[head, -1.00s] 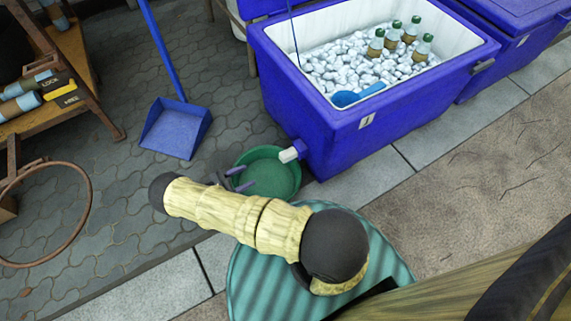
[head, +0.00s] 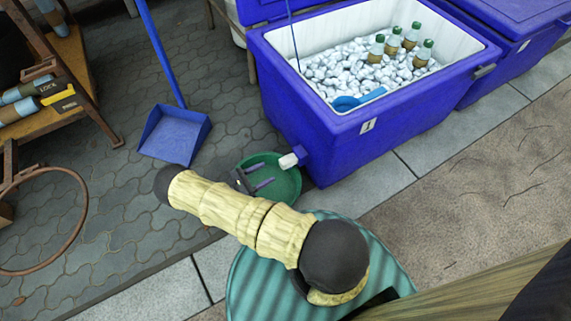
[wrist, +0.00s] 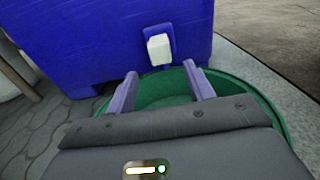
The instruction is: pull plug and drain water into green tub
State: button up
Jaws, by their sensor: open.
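The blue cooler (head: 375,140) stands open and holds ice and several bottles. A white plug (head: 288,161) sticks out low on its near left side. In the wrist view the plug (wrist: 159,49) is in the blue cooler wall (wrist: 80,40), ahead of my fingers. The green tub (head: 284,190) sits on the ground below the plug, and its rim shows in the wrist view (wrist: 262,100). My gripper (head: 262,187) is open and empty, over the tub and just short of the plug. In the wrist view, my gripper (wrist: 160,88) has its two purple fingers apart, pointing toward the plug, not touching it.
A blue dustpan (head: 174,135) lies left of the tub. A wooden shelf (head: 65,80) and a metal hoop (head: 80,215) are at the left. A second blue cooler (head: 520,50) stands at the right. A striped green round surface (head: 255,280) lies below my arm.

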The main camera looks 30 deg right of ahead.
aim_at(281, 165)
jog(key=d+b, duration=0.2)
jog(key=d, duration=0.7)
jog(key=shift+w+d+b, duration=0.15)
jog(key=shift+d+b, duration=0.1)
jog(key=shift+b, duration=0.15)
jog(key=shift+c, duration=0.2)
